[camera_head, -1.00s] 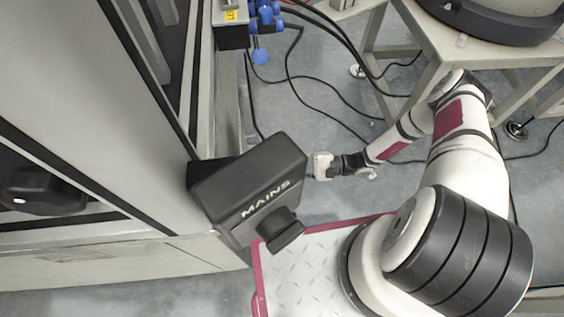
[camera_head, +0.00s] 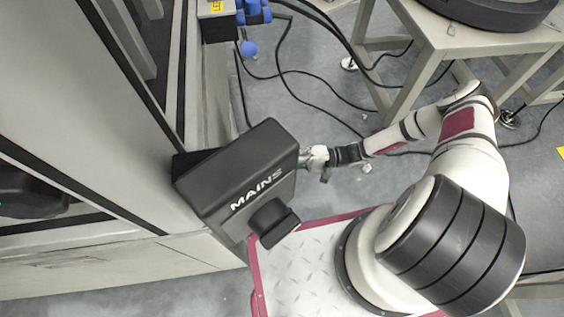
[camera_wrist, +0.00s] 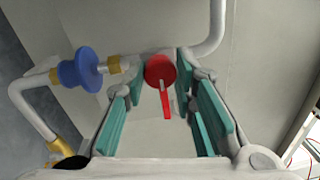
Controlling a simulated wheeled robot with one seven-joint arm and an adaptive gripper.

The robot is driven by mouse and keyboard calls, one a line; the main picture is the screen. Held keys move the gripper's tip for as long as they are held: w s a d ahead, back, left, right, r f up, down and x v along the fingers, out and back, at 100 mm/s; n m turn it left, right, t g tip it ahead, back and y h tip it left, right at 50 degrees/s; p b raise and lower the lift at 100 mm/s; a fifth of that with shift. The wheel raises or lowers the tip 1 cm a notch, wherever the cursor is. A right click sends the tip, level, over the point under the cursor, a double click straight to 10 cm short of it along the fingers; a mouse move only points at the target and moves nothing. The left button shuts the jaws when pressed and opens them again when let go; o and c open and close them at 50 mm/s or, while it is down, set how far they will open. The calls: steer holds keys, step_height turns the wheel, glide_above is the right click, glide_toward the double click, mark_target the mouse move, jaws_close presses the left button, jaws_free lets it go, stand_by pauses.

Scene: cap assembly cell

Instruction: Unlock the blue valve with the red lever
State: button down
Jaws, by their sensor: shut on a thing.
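In the wrist view, the red lever (camera_wrist: 166,104) has a round red hub and a narrow handle hanging down. My gripper (camera_wrist: 159,75) has its teal-padded fingertips on either side of the hub, shut on it; the handle hangs between the fingers. The blue valve (camera_wrist: 82,69) is a round blue handwheel on a white pipe to the left of the lever, outside my fingers. In the head view, my gripper (camera_head: 309,160) is at the right edge of a black box, its tips partly hidden. The lever and valve are not visible there.
The black MAINS box (camera_head: 235,180) stands out from a grey cabinet (camera_head: 110,130). In the wrist view, white pipes (camera_wrist: 217,25) with brass fittings run along a pale panel. Cables lie on the floor. A metal table (camera_head: 450,40) stands at the upper right.

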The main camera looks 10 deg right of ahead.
steer(key=shift+f, duration=0.1)
stand_by(0.3)
steer(key=c, duration=1.3)
jaws_free()
steer(key=shift+d, duration=0.1)
steer(key=d, duration=1.1)
steer(key=shift+s+d+f, duration=0.35)
steer(key=shift+d+f, duration=0.05)
steer(key=shift+s, duration=0.1)
